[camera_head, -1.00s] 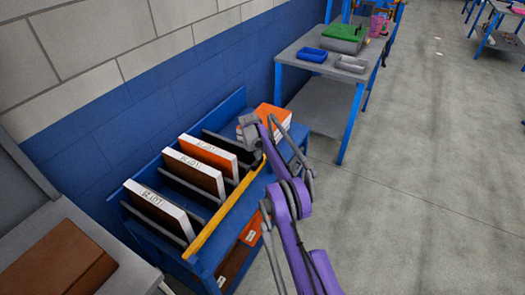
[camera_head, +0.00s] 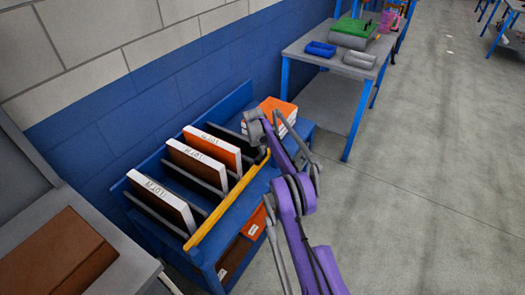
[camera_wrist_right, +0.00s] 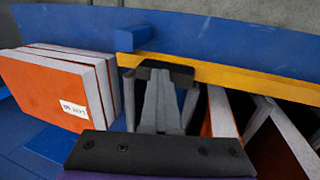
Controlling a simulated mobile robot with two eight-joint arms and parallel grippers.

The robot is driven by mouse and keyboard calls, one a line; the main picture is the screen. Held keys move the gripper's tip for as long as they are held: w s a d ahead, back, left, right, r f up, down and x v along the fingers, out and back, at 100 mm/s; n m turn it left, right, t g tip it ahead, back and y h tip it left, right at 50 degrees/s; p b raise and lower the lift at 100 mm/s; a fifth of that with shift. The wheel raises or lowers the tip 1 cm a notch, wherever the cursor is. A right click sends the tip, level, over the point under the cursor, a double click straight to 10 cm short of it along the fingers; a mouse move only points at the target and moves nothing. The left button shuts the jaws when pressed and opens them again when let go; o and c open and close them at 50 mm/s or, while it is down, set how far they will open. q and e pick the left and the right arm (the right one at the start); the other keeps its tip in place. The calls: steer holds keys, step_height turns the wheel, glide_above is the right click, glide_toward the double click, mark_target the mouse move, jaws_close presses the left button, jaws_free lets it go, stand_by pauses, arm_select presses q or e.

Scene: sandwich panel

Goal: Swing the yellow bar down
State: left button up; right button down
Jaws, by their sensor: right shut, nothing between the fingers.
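The yellow bar (camera_head: 228,203) runs along the front of the blue rack, across the front of the upright panels. In the right wrist view the yellow bar (camera_wrist_right: 225,78) crosses the upper part of the picture, with a blue block at its left end. My right gripper (camera_head: 262,155) is at the bar's far end in the head view. In the right wrist view the right gripper (camera_wrist_right: 166,72) is shut and empty, its fingertips overlapping the bar near its left end; I cannot tell whether they touch. My left gripper is not in view.
Several upright panels (camera_head: 163,202) stand in the rack's slots (camera_head: 203,262). A stack of orange panels (camera_head: 280,112) lies at the rack's far end. A grey table (camera_head: 305,48) with trays stands beyond. A brown panel (camera_head: 58,258) lies at lower left.

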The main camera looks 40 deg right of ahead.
step_height(320, 180, up, 5)
steer(key=shift+w+f+p, duration=0.1)
steer(key=shift+p, duration=0.65)
step_height(320, 180, up, 9)
steer(key=s+a+r+m+t+y, duration=0.1)
steer(key=s+a+r, duration=0.55)
steer(key=a, duration=0.25)
steer(key=s+a+r+m+t, duration=0.1)
steer(key=s+a+r, duration=0.5)
steer(key=s+a, duration=0.3)
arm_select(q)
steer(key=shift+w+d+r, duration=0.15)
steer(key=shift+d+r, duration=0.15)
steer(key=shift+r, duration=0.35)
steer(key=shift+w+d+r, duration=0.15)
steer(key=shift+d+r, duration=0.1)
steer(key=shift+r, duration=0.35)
arm_select(e)
steer(key=s+a+f, duration=0.3)
steer(key=s+a, duration=0.1)
steer(key=s, duration=0.4)
steer(key=s+a+f+m+t+y, duration=0.1)
steer(key=s+a+f, duration=0.2)
steer(key=s, duration=0.5)
steer(key=s+a+f+m+t, duration=0.1)
steer(key=s+a+f, duration=0.2)
steer(key=s, duration=0.6)
steer(key=shift+a+y, duration=0.4)
steer(key=shift+a, duration=0.85)
